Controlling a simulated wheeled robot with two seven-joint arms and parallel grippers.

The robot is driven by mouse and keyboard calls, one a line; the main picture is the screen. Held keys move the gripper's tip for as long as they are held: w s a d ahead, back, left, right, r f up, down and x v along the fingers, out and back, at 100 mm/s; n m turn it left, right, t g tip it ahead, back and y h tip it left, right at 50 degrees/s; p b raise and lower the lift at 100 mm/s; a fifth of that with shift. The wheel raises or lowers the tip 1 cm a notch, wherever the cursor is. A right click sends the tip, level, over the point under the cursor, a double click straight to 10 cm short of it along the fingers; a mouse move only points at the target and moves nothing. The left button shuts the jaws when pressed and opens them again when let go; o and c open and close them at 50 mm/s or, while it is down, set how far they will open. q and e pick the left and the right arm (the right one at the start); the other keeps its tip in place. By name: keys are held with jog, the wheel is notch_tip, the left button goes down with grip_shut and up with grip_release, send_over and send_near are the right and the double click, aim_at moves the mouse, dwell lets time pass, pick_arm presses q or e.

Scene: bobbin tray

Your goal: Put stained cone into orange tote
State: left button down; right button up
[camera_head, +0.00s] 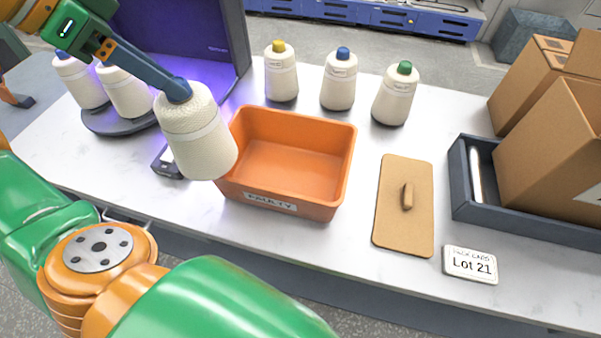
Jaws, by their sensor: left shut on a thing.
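My left gripper (172,85) reaches in from the upper left and is shut on the blue tip of a cream yarn cone (200,135). The cone hangs slightly tilted, and its lower right side overlaps the left rim of the orange tote in the picture. I see no stain on the side facing me. The orange tote (290,205) stands on the white table, open and empty where I can see inside. Its front label is hard to read. My right gripper is not in view.
Two cones (125,92) stand at the dark round base (112,122) at left. Three cones with yellow (281,78), blue (339,85) and green (394,98) tips stand behind the tote. A handled board (390,225), lot card (470,264) and dark tray (461,190) with cardboard boxes lie right.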

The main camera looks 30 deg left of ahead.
pick_arm(q)
jog(key=shift+d, duration=0.35)
jog(key=shift+w+d+f, duration=0.15)
jog(key=shift+w+d, duration=0.05)
jog(key=shift+w, duration=0.05)
jog(key=w+d+f+p, duration=0.1)
jog(key=w+d+f, duration=0.6)
jog(key=w+f, duration=0.3)
jog(key=shift+w+f+p, duration=0.35)
jog(key=shift+w+f, duration=0.05)
jog(key=shift+f, duration=1.05)
jog(key=shift+d, duration=0.1)
jog(key=shift+c, duration=2.4)
grip_release()
jog(key=shift+f, duration=0.1)
